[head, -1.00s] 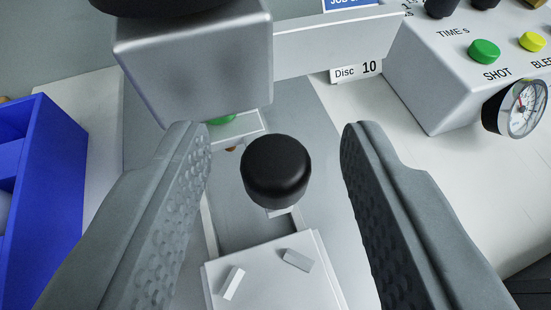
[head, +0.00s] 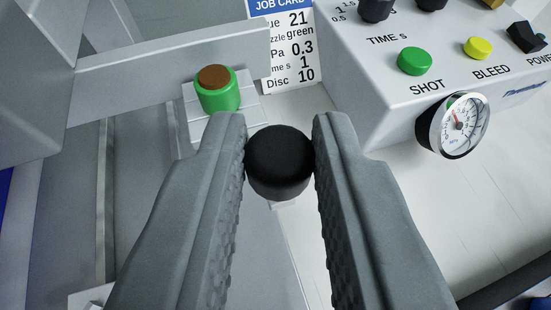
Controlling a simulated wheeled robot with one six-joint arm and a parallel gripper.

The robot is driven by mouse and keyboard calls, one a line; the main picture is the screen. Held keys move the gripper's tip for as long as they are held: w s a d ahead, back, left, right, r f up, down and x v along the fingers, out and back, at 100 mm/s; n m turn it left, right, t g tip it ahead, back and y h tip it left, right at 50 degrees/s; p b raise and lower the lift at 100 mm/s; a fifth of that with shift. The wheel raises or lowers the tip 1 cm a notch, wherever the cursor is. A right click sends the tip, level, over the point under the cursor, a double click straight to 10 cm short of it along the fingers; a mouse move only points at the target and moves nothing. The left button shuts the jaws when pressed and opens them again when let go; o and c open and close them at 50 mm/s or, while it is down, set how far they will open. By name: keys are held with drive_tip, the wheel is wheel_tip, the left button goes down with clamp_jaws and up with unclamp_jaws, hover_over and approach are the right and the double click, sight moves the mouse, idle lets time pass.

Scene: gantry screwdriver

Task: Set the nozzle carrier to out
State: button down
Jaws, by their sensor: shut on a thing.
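The round black knob (head: 280,172) of the nozzle carrier is between the fingertips of my gripper (head: 280,160), which is shut on it with a finger touching each side. The pale carrier block (head: 199,122) sits just behind and left of the knob. A green nozzle cup with a brown top (head: 217,90) stands upright on this block. The carrier is to the right of the grey machine head (head: 30,80), not under it. The knob's stem and lower parts are mostly hidden by the knob and fingers.
A grey control box (head: 430,60) with a green SHOT button (head: 414,61), a yellow BLEED button (head: 479,48) and a round gauge (head: 452,125) stands at the right. A job card (head: 290,45) is behind. A grey beam (head: 150,85) runs behind the nozzle. White bench at right is clear.

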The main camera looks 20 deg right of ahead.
drive_tip(key=shift+d, duration=0.15)
drive_tip(key=c, duration=1.3)
unclamp_jaws()
drive_tip(key=shift+d, duration=0.2)
drive_tip(key=shift+o, duration=0.2)
drive_tip(key=shift+a, duration=0.15)
drive_tip(key=shift+s+r, duration=0.1)
drive_tip(key=shift+s, duration=0.1)
drive_tip(key=v, duration=1.7)
